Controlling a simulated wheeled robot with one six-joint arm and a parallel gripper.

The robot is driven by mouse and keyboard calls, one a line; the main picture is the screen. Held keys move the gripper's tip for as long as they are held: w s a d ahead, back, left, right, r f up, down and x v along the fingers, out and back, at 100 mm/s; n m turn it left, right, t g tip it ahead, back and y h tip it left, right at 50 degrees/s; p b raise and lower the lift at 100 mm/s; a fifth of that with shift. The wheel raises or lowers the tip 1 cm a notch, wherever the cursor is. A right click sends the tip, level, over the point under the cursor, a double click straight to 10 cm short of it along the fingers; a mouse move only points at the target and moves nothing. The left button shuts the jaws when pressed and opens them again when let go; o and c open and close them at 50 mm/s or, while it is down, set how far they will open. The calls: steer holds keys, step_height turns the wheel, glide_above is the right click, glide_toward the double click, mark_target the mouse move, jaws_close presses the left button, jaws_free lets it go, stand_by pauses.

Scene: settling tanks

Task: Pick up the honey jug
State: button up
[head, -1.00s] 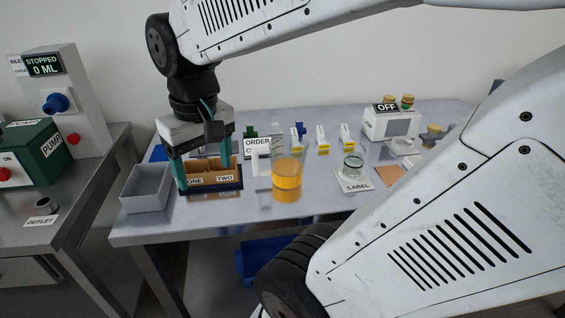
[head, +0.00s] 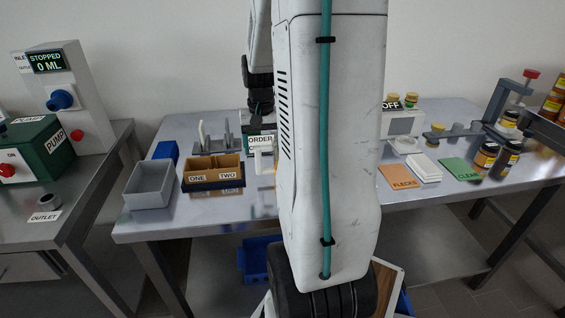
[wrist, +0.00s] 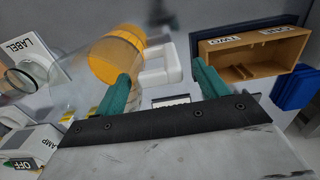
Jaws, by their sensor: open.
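The honey jug (wrist: 118,55) is a clear vessel with amber honey in it and a white handle (wrist: 162,64). In the wrist view it lies at upper centre-left, the handle on its right side. My gripper (wrist: 161,71) is open, one teal finger on each side of the handle in the picture. The left finger overlaps the jug's clear wall; I cannot tell the depth gap or whether anything touches. In the head view my arm hides the jug's body, and only its white handle (head: 263,160) shows.
A wooden box marked ONE and TWO (wrist: 250,56) is right of the handle in the wrist view. A glass jar on a LABEL card (wrist: 50,52) stands on the jug's other side. A grey bin (head: 149,185) and ORDER sign (head: 260,142) are on the bench.

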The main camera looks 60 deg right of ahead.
step_height(320, 180, down, 4)
steer(key=shift+r, duration=0.1)
steer(key=c, duration=1.4)
steer(key=shift+r, duration=0.1)
